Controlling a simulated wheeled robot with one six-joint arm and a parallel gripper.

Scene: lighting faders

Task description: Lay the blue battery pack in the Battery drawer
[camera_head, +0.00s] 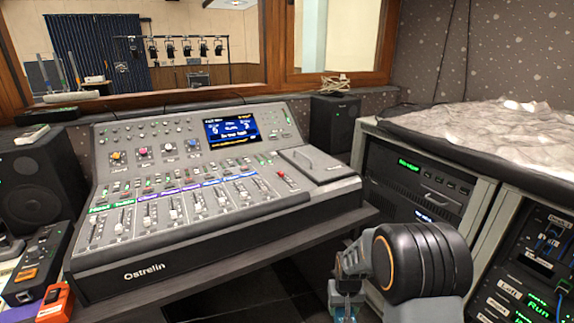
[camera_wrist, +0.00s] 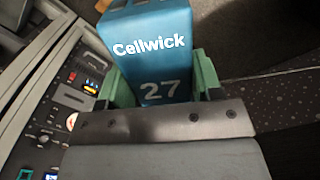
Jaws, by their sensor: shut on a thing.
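The blue battery pack (camera_wrist: 152,62), marked "Cellwick" and "27", is held between the green fingers of my gripper (camera_wrist: 155,85) in the wrist view. The gripper is shut on it. In the head view my gripper (camera_head: 346,298) is low at the bottom, right of centre, in front of the console and rack; my arm hides part of it, and only a little blue shows there. No drawer labelled Battery can be made out. A dark rack unit with a handle (camera_head: 440,197) is behind my arm; I cannot tell whether it is the drawer.
The Ostrelin console (camera_head: 150,262) fills the middle left, with a lidded panel (camera_head: 312,162) at its right. A black speaker (camera_head: 38,182) stands left, a smaller one (camera_head: 334,124) behind. An orange box (camera_head: 57,303) is front left. Crumpled grey material (camera_head: 500,122) covers the rack top.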

